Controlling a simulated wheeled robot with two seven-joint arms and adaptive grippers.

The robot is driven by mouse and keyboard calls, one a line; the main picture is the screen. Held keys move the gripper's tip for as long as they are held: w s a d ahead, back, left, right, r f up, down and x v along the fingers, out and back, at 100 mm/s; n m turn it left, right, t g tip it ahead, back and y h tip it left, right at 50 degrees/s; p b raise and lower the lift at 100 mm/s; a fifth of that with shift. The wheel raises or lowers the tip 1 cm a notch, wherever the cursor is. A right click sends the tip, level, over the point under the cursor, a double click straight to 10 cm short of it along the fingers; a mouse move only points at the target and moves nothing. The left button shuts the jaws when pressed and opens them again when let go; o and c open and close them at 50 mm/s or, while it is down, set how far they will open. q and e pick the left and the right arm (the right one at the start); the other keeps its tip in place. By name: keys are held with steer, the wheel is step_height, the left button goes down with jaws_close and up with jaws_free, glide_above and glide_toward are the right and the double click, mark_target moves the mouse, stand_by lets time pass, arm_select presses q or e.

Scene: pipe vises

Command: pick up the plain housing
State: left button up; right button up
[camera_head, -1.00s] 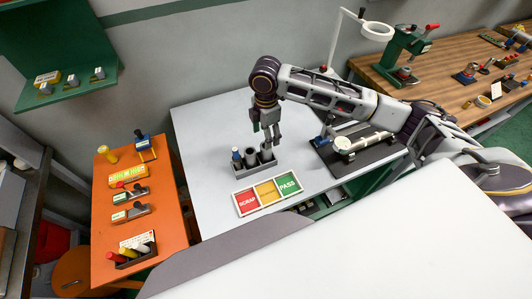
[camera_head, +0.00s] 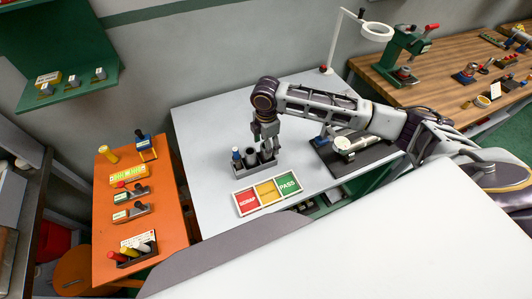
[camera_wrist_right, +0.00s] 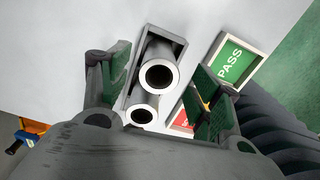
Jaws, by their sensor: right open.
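A small grey rack (camera_head: 258,168) stands on the white table and holds upright tubular housings. One has a blue top (camera_head: 236,154), and a plain grey housing (camera_head: 250,156) stands in the middle. My right gripper (camera_head: 266,146) points down over the right end of the rack and partly hides the housing there. In the right wrist view, the open fingers (camera_wrist_right: 158,80) stand either side of a plain grey open-ended housing (camera_wrist_right: 157,76). A second plain tube (camera_wrist_right: 141,112) shows below it. Contact cannot be told. My left gripper is not in view.
A tray marked scrap, a yellow field and pass (camera_head: 268,194) lies in front of the rack. A dark mat with a vise and a pale cylinder (camera_head: 350,143) lies to the right, under my forearm. An orange table (camera_head: 165,205) stands left.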

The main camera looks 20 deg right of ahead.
steer(key=shift+d+f+p, duration=0.15)
steer(key=shift+f+p, duration=0.25)
steer(key=shift+f, duration=1.7)
steer(key=shift+w, duration=0.1)
steer(key=c, duration=1.3)
steer(key=shift+r, duration=0.1)
steer(key=shift+r+b, duration=0.6)
steer(key=shift+r, duration=4.35)
